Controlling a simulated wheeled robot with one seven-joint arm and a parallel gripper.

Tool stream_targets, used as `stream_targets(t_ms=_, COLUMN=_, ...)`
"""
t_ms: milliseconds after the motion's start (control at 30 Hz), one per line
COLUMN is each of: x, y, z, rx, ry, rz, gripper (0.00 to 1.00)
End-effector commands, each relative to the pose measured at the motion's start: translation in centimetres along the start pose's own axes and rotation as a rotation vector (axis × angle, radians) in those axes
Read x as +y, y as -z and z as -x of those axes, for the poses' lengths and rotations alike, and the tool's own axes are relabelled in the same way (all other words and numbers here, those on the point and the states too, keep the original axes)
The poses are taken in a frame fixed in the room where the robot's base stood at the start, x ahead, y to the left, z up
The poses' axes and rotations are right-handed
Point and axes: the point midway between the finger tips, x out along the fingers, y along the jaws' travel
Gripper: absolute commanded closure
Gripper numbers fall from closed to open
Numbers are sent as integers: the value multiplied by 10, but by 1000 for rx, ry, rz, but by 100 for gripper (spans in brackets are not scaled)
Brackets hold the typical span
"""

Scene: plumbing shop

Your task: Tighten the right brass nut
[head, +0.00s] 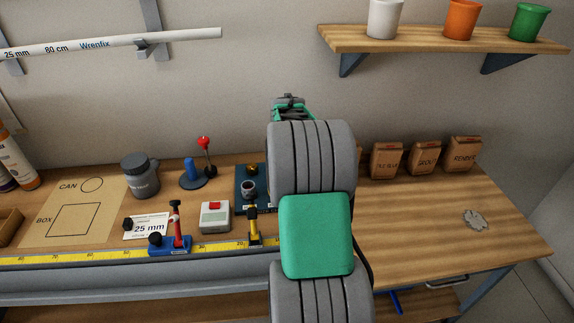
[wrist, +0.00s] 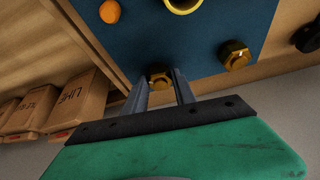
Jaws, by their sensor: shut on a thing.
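A dark blue board (head: 242,198) lies on the bench and also fills much of the wrist view (wrist: 200,30). In the wrist view, my gripper (wrist: 160,80) is shut with its two fingers on either side of a brass nut (wrist: 160,70). This view is turned over, so this is the right nut as the head view has it. The other brass nut (wrist: 234,55) stands apart from the fingers and shows in the head view (head: 253,169). In the head view my arm hides the right nut and the fingertips.
Paper bags (head: 386,160) stand along the wall right of my arm, and show close to my gripper in the wrist view (wrist: 72,103). A grey box with a red button (head: 215,217) and a yellow-black clamp (head: 253,227) are left of my arm. The bench's right side is mostly clear.

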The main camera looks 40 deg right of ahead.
Motion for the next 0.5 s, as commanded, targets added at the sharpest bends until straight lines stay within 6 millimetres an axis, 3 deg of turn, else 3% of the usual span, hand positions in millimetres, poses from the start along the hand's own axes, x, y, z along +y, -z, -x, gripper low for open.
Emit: stream_targets(t_ms=500, x=-5, y=2, z=0, rx=1, ry=-187, rz=-450, gripper=100)
